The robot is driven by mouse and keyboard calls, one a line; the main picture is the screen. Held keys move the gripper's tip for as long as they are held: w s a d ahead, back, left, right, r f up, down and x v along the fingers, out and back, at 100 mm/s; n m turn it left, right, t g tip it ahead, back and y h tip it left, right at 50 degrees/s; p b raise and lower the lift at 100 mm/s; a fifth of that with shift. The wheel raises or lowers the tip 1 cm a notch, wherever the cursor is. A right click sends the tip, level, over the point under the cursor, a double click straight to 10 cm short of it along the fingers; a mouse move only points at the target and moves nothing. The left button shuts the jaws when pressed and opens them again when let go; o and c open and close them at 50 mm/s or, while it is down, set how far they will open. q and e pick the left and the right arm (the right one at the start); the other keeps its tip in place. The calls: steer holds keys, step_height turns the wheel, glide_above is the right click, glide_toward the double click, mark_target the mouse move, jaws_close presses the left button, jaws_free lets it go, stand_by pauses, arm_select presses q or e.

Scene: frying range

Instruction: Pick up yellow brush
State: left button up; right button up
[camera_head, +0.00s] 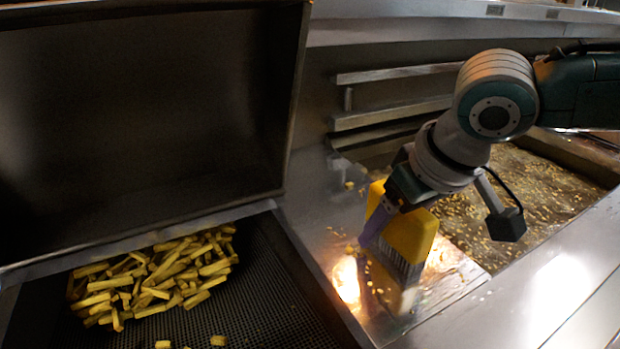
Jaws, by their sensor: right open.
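The yellow brush (412,236) stands on the metal surface between the fries bin and the oil vat, its grey bristles pointing down. My right gripper (372,232) reaches down over it from the upper right. A purple finger shows at the left, in front of the yellow body, and the jaws are open around or beside the brush; the far finger is hidden, so I cannot tell which. My left gripper is out of view.
A dark mesh bin (262,290) with a pile of fries (160,275) lies at the lower left, below a large raised metal panel (140,120). An oil vat (545,205) with floating bits is at the right. Metal rails (395,115) run along the back.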

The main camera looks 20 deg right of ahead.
steer(key=shift+w+f, duration=0.1)
jaws_close()
stand_by(0.6)
